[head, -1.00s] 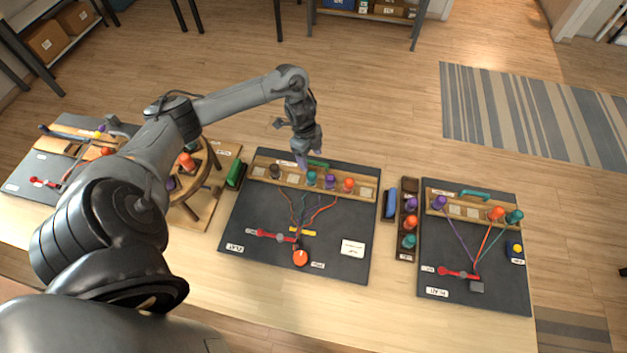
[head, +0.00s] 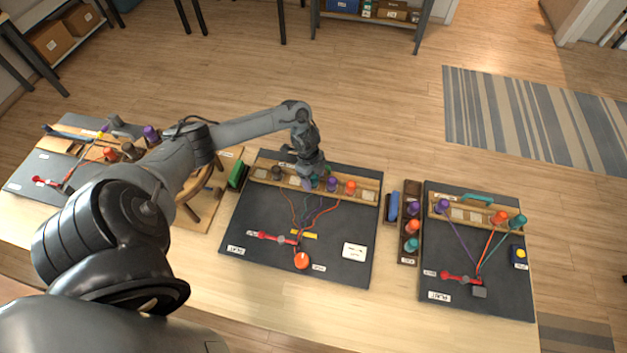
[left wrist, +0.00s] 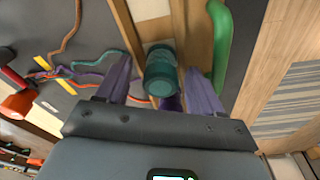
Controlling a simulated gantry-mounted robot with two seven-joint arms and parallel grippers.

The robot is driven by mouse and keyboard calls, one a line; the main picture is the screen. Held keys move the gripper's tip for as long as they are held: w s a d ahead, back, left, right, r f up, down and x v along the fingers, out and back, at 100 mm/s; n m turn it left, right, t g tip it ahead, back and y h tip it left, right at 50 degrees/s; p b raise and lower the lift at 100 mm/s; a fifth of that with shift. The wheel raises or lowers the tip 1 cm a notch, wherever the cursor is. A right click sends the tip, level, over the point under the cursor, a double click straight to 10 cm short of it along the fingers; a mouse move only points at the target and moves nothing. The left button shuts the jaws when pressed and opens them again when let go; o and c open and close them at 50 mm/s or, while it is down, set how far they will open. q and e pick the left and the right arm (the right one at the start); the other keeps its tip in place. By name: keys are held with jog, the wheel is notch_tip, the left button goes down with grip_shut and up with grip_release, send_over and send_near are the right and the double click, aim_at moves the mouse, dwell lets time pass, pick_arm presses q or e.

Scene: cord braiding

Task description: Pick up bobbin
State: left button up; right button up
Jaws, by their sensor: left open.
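A teal bobbin (left wrist: 161,75) stands in the wooden rack of the middle board, with a teal cord (left wrist: 100,58) running off to its side. In the head view it is mostly hidden by my left gripper (head: 315,182). My left gripper is open, pointing down over the rack, and in the left wrist view its two purple-grey fingers (left wrist: 160,88) stand on either side of the teal bobbin with gaps. A purple bobbin (head: 332,184) and an orange bobbin (head: 350,187) stand to its right, and a dark brown bobbin (head: 277,172) to its left. My right gripper is not in view.
A green handle (left wrist: 221,45) lies close beside the right finger in the left wrist view. Cords run from the rack to a red clamp (head: 272,237) and an orange knob (head: 302,260). A second board (head: 470,255) with bobbins lies to the right.

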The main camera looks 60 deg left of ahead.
pick_arm(q)
jog(key=c, duration=1.1)
jog(key=shift+c, duration=0.2)
jog(key=shift+r, duration=0.1)
